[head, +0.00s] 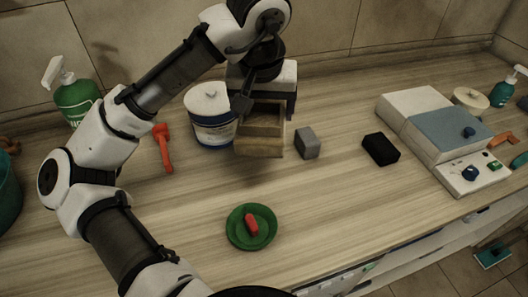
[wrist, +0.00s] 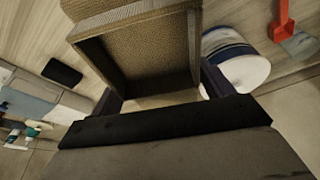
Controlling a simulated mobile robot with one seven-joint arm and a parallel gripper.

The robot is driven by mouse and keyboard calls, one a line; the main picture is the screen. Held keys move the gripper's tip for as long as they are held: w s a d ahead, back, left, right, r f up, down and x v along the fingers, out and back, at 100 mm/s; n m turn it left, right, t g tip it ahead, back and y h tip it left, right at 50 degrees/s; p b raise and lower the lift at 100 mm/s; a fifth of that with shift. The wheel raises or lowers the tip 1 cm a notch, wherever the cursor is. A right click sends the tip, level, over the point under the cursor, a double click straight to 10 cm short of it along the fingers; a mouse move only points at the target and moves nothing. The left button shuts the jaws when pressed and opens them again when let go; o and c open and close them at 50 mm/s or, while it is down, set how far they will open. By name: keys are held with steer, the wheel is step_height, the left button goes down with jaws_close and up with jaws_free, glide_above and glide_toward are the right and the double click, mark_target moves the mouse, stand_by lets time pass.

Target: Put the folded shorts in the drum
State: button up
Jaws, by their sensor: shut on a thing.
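My gripper (head: 264,100) is shut on a brown, box-like thing (head: 260,146) with a woven surface and a hollow square middle. In the wrist view this brown thing (wrist: 193,40) spans the space between the dark fingers (wrist: 162,95). Nothing in view is plainly folded shorts, and I cannot tell whether the brown thing is them. A round white tub with blue bands (head: 212,128) stands just left of my gripper. It also shows in the wrist view (wrist: 238,68). I cannot tell whether it is the drum or whether its white top is open.
A grey block (head: 307,143) and a black block (head: 380,149) lie to the right. A red tool (head: 163,148) lies left of the tub. A green dish (head: 238,235) holds a red object. A machine (head: 435,135) stands at right. A teal container (head: 8,200) is at the left edge.

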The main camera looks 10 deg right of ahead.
step_height(320, 180, down, 14)
steer(key=shift+w+r, duration=0.1)
steer(key=shift+r, duration=0.05)
stand_by(0.4)
steer(key=o, duration=1.2)
